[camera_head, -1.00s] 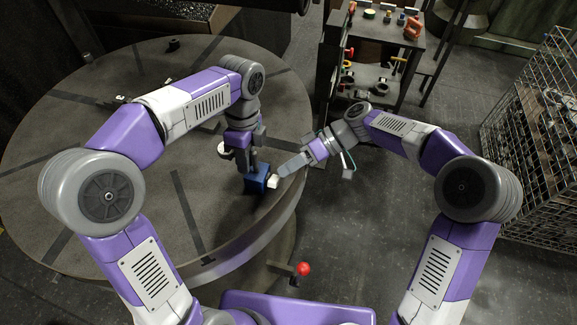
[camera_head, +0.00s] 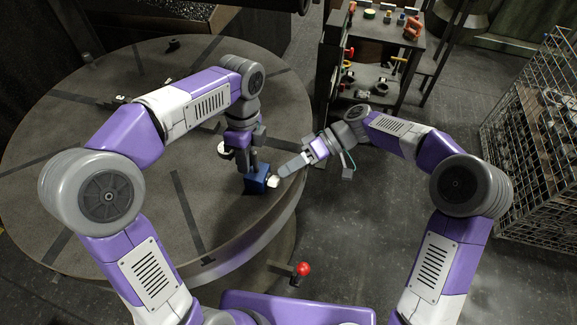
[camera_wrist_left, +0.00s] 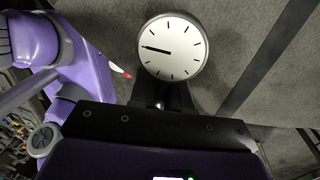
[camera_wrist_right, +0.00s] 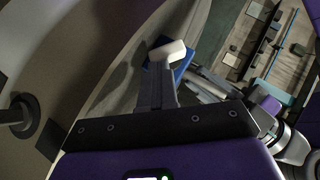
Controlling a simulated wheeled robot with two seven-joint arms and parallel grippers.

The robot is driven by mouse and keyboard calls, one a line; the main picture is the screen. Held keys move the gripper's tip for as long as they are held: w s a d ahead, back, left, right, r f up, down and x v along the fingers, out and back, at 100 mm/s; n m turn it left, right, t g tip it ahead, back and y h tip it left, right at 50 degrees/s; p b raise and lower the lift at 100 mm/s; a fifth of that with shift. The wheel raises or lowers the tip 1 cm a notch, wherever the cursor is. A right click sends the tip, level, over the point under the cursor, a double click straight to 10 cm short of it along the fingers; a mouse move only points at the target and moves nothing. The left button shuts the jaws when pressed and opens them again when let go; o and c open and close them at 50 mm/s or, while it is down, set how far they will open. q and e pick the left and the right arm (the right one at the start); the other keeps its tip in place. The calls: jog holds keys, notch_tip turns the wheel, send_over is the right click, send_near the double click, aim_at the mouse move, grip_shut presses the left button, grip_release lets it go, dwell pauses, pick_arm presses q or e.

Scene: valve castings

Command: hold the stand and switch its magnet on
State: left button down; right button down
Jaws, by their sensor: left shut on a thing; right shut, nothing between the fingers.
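The stand has a blue block base (camera_head: 256,181) near the right edge of the round table, with a white switch knob (camera_head: 273,182) on its right side. Its white dial gauge (camera_head: 224,148) also shows in the left wrist view (camera_wrist_left: 173,46). My left gripper (camera_head: 251,168) is shut on the stand just above the base; its fingers mostly hide the part it grips. My right gripper (camera_head: 282,171) is shut and empty, its fingertips at the white knob. In the right wrist view the knob (camera_wrist_right: 167,50) lies just beyond the fingertips; I cannot tell if they touch.
The round table (camera_head: 110,220) is mostly bare, with a small dark part (camera_head: 173,44) at its far side. A red ball knob (camera_head: 303,269) stands at its front. A shelf cart (camera_head: 385,50) stands behind, and a wire cage (camera_head: 530,130) at the right.

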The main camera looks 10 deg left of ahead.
jog(key=shift+f+m+g+y, duration=0.3)
jog(key=shift+m+g, duration=0.2)
jog(key=shift+g, duration=0.2)
dwell(1.0)
jog(key=shift+w+f, duration=0.15)
jog(key=shift+f, duration=0.15)
dwell(2.3)
dwell(1.0)
